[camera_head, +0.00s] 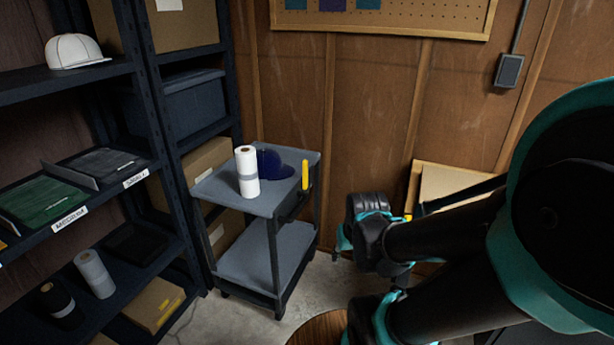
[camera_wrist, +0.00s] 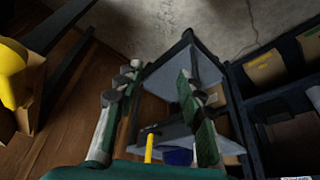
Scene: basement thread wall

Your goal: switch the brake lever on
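The brake lever is a yellow upright handle (camera_head: 305,174) on the right side of a grey utility cart (camera_head: 262,205). It also shows in the wrist view as a yellow bar (camera_wrist: 149,147), low between my fingers and beyond them. My gripper (camera_wrist: 155,78) is open, with its two green and grey fingers spread and nothing between the tips. In the head view my gripper (camera_head: 350,235) is right of the cart and lower than the lever, apart from it. My wrist partly hides the fingers there.
A white roll (camera_head: 247,172) and a dark blue item (camera_head: 274,165) sit on the cart's top. Dark shelving (camera_head: 150,130) with boxes stands left of the cart. A wooden wall (camera_head: 380,110) is behind. A framed board (camera_head: 440,185) leans at right. Some concrete floor (camera_head: 325,275) is clear.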

